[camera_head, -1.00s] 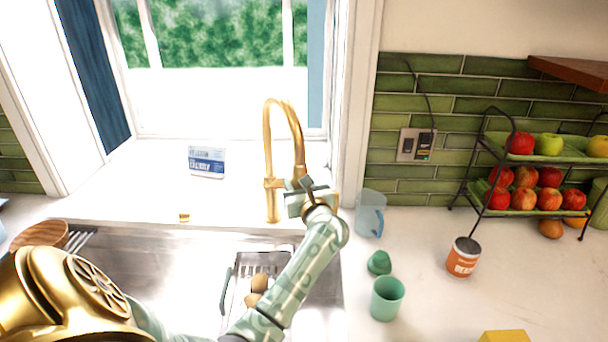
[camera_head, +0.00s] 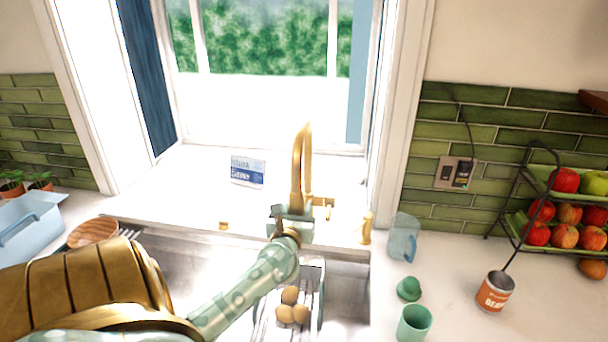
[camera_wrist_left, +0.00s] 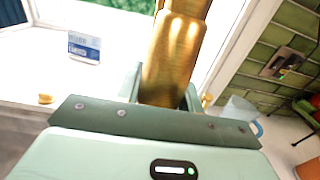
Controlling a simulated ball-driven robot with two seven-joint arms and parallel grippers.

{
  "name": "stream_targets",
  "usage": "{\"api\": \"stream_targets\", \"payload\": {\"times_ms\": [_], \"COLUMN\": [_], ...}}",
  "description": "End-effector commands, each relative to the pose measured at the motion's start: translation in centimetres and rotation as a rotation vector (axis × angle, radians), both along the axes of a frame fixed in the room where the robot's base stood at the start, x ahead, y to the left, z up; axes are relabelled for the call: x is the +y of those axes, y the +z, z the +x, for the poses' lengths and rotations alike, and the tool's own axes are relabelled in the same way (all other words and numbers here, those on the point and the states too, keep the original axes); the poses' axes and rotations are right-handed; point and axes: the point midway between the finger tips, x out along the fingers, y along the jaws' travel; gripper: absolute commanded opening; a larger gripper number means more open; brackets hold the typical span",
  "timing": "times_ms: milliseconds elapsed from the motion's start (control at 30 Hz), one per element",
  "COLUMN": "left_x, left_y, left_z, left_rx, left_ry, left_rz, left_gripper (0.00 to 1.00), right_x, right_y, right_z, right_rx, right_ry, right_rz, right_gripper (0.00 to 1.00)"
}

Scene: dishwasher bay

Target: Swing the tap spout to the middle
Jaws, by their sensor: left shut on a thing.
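The gold tap spout (camera_head: 301,165) rises behind the sink and arches forward toward me. It now looks narrow, as if seen nearly end-on. My left gripper (camera_head: 292,212) is shut on the lower hanging end of the spout, which also shows in the left wrist view (camera_wrist_left: 174,60) between my left gripper's fingers (camera_wrist_left: 165,92). The spout end is over the back part of the sink (camera_head: 200,262), roughly mid-way across. The tap's base is partly hidden behind my gripper. My right gripper is not in view.
A rack with several brown eggs or potatoes (camera_head: 290,308) sits in the sink below my left arm. A blue-white box (camera_head: 248,171) stands on the sill.

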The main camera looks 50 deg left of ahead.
Motion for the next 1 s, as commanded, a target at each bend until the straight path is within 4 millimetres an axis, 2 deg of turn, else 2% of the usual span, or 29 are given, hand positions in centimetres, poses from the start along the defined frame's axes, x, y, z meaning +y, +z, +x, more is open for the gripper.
{"api": "stream_targets", "payload": {"times_ms": [367, 400, 433, 467, 767, 867, 1000], "left_x": [0.2, 0.2, 0.2, 0.2, 0.0, -0.7, -2.6], "left_y": [0.0, 0.0, 0.0, 0.0, 0.0, -0.1, -0.2], "left_z": [-0.1, -0.1, -0.1, -0.1, -0.2, -1.0, -3.3], "left_rx": [0.0, 0.0, 0.0, 0.0, 0.0, 0.002, 0.002], "left_ry": [0.004, 0.004, 0.004, 0.004, 0.001, 0.0, 0.001], "left_rz": [0.001, 0.001, 0.001, 0.001, 0.0, 0.0, -0.003], "left_gripper": [0.0, 0.48, 0.56, 0.59, 0.59, 0.59, 0.59], "right_x": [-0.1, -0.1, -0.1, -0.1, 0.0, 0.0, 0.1], "right_y": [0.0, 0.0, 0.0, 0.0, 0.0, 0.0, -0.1], "right_z": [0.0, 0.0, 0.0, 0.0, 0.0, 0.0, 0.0], "right_rx": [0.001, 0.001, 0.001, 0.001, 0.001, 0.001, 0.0], "right_ry": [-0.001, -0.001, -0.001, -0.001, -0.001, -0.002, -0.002], "right_rz": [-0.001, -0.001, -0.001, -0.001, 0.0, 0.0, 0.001], "right_gripper": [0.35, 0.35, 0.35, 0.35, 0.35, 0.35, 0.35]}}
